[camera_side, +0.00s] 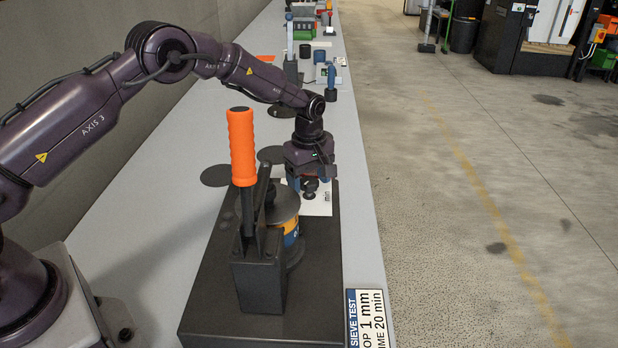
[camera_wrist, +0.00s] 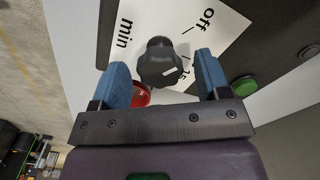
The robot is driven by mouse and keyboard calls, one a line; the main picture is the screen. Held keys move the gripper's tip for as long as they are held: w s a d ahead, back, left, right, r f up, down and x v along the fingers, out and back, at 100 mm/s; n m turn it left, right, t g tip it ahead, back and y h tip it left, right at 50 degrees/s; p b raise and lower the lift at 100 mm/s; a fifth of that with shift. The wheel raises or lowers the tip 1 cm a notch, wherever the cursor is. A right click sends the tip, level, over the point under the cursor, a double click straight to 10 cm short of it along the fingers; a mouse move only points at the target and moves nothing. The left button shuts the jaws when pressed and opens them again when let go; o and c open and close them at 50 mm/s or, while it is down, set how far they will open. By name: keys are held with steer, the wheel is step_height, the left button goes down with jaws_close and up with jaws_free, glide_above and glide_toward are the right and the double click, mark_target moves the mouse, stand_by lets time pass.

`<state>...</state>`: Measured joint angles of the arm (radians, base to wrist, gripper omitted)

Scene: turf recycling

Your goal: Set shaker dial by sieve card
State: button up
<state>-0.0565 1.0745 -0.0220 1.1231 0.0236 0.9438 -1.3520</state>
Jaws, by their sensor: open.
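The shaker dial is a black lobed knob (camera_wrist: 160,62) on a white plate (camera_wrist: 190,22) printed "off" and "min", plus a number partly covered by a finger. A small pale mark shows on the knob; its exact setting is unclear. My gripper (camera_wrist: 161,68) is open, with one blue finger on each side of the knob; I cannot tell whether they touch it. In the side view my gripper (camera_side: 309,182) points down over the dial plate (camera_side: 318,206). The sieve card (camera_side: 371,318), cut off at the bottom edge, reads "SIEVE TEST", "1 mm" and "20 min".
A red button (camera_wrist: 140,94) and a green button (camera_wrist: 243,86) are near the knob. An upright orange-handled lever (camera_side: 242,145) and a sieve stack (camera_side: 291,237) stand on the dark shaker base (camera_side: 312,300). Several other items stand farther back on the bench (camera_side: 190,130).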

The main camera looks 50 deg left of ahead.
steer(key=c, duration=0.9)
